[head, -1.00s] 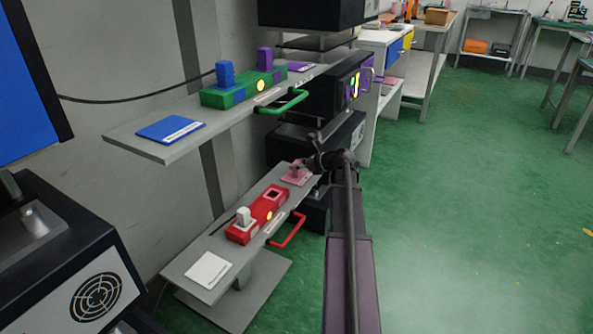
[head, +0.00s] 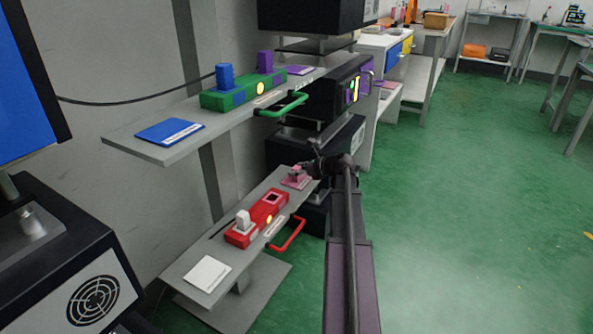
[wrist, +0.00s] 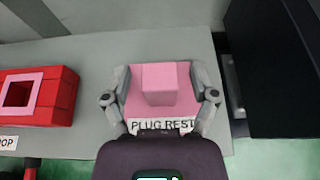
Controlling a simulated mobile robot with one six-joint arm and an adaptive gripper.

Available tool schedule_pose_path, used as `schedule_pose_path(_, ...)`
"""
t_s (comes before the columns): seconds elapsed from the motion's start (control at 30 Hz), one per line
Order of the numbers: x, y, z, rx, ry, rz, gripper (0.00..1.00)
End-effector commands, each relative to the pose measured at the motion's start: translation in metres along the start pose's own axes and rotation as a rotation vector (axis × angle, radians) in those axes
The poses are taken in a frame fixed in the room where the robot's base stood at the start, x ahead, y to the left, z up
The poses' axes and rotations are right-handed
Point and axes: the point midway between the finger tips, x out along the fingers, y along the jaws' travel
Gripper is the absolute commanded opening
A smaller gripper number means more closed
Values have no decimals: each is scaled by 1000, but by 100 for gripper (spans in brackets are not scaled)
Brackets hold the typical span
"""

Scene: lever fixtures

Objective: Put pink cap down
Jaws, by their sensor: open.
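The pink cap (wrist: 166,88) stands on the pink pad (wrist: 130,106) lettered "PLUG REST" in the wrist view. My gripper (wrist: 160,75) is open, with one finger on each side of the cap and a visible gap to it on both sides. In the head view the pink cap (head: 295,172) shows on the lower shelf's far end, with my gripper (head: 309,167) just to its right. The red block (head: 257,219) has a pink-rimmed square opening (head: 274,198) that is empty. It also shows at the left in the wrist view (wrist: 58,98).
A white plug (head: 243,219) stands in the red block's near end. A red handle (head: 289,235) sticks out from the lower shelf. The upper shelf (head: 135,144) carries a green block (head: 243,90) with blue and purple plugs. A black cabinet (wrist: 275,70) is close on the right.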

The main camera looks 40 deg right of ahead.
Motion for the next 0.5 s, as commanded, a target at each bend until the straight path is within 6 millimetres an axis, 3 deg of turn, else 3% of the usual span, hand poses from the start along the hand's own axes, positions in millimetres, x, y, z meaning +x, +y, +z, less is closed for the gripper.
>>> schedule_pose_path(0.3, -2, 0, 5, 0, 0, 0, 76)
schedule_pose_path(0.5, -24, 1, 5, 0, 0, -1, 76)
